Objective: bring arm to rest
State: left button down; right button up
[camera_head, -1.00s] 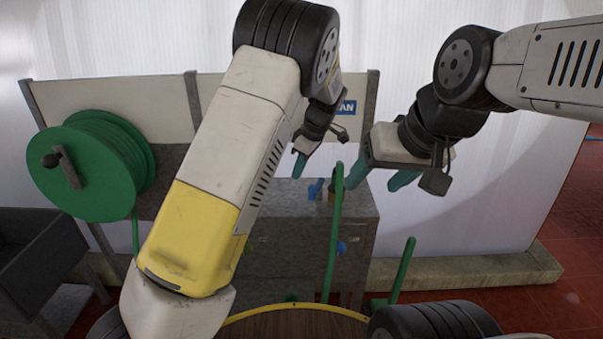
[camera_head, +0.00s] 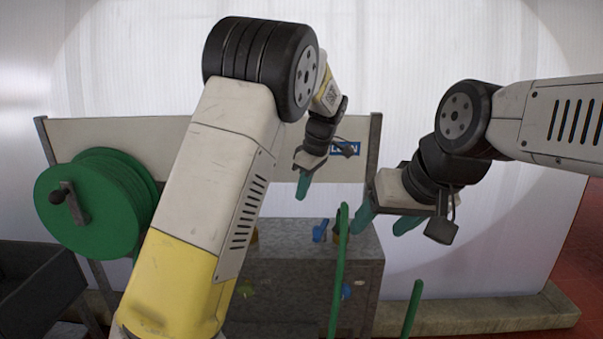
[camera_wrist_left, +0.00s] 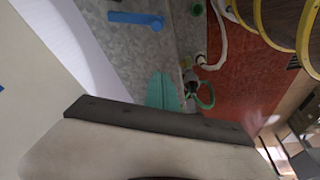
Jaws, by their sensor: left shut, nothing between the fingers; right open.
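My left gripper (camera_head: 302,187) hangs in front of the back panel in the head view, its green fingers together and empty. In the left wrist view its closed fingers (camera_wrist_left: 162,92) show over a grey surface, with nothing between them. My right gripper (camera_head: 384,221) is at the right of the head view, its two green fingers apart and empty. It sits to the right of the left gripper and a little lower, near the top of a green upright bar. My left arm covers much of the middle left of the head view.
A green hose reel (camera_head: 95,205) stands at the left, above a dark bin (camera_head: 40,290). A grey cabinet (camera_head: 290,262) with a blue handle (camera_head: 320,231) is below the grippers. Green upright bars (camera_head: 338,275) rise in front of it. A pale wall is behind.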

pick_arm(q)
jog(key=s+a+r+m+h, duration=0.3)
jog(key=s+a+r, duration=0.25)
jog(key=a, duration=0.25)
jog(key=s+a+r+m+t+h, duration=0.1)
jog(key=s+a+m, duration=0.3)
jog(key=s, duration=0.8)
jog(key=s+a+r+m+t+h, duration=0.1)
jog(key=s+a+r+m+t, duration=0.1)
jog(key=s, duration=0.9)
jog(key=a+m+t, duration=0.1)
jog(key=a+m, duration=0.1)
jog(key=m, duration=0.1)
jog(key=shift+s+r+m+t, duration=0.15)
jog(key=shift+s+m+t, duration=0.15)
jog(key=shift+s, duration=0.1)
